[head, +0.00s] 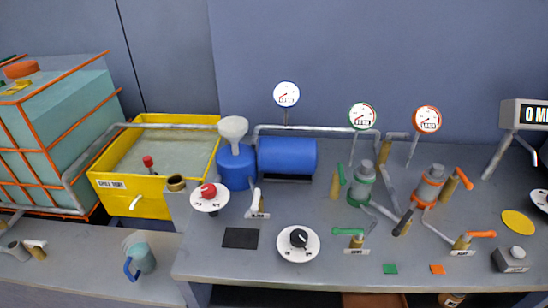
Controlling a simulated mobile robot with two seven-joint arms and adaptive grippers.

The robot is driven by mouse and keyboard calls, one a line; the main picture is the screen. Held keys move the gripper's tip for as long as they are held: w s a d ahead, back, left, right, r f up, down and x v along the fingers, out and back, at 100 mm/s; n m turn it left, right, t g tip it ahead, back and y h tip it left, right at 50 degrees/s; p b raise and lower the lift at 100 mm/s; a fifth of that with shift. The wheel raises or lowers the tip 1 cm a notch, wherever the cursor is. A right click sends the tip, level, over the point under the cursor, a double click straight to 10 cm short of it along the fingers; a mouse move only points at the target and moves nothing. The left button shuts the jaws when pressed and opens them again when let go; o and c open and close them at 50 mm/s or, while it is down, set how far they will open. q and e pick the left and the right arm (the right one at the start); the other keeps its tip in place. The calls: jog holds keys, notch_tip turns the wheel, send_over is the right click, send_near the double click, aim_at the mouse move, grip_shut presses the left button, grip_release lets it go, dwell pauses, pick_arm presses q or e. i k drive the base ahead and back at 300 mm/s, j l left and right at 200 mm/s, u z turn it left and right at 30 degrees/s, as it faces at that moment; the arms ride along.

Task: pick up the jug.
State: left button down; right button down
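The jug (146,258) stands at the lower left of the head view, on the lower grey bench left of the main worktop. Its body is grey-teal and looks partly see-through, with a blue handle on its left side. It looks upright, and nothing is touching it. Neither of my grippers is in view.
The raised worktop (215,262) edge lies just right of the jug. Behind the jug are a yellow tank (150,204) with a white spout and a caged teal container (60,110). A valve with a white handle (36,246) is at far left. Bench around the jug is clear.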

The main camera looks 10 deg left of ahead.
aim_at(135, 248)
jog(key=u, duration=1.5)
